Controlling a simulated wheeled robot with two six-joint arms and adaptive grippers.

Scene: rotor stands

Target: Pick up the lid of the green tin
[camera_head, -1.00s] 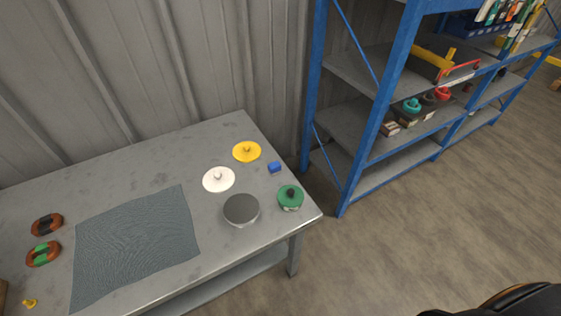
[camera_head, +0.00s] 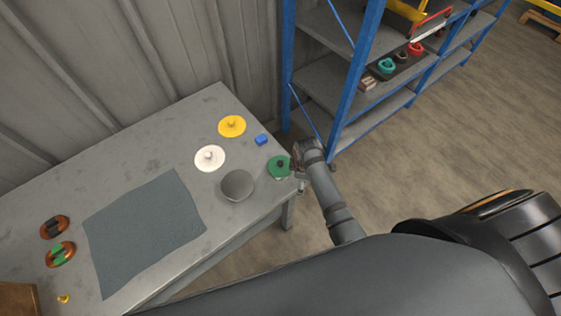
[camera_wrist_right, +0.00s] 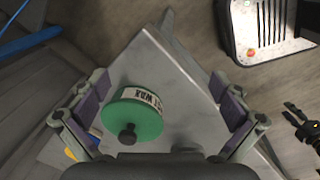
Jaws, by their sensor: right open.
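The green tin (camera_head: 278,166) stands near the right corner of the table, with a dark knob on its green lid. In the right wrist view the green tin (camera_wrist_right: 135,112) shows its lid, dark knob and a pale lettered label around its side. My right gripper (camera_head: 297,160) is at the table's right corner, close beside the tin. In the wrist view my right gripper (camera_wrist_right: 163,105) is open, with its two fingers well apart and the tin between them, nearer the left finger. I cannot tell whether they are level with the lid. My left gripper is not in view.
A grey round container (camera_head: 237,186), a white lid (camera_head: 209,158), a yellow lid (camera_head: 232,126) and a blue block (camera_head: 261,139) lie close to the tin. A grey mat (camera_head: 145,228) covers the table's middle. The blue shelf rack (camera_head: 350,85) stands behind to the right.

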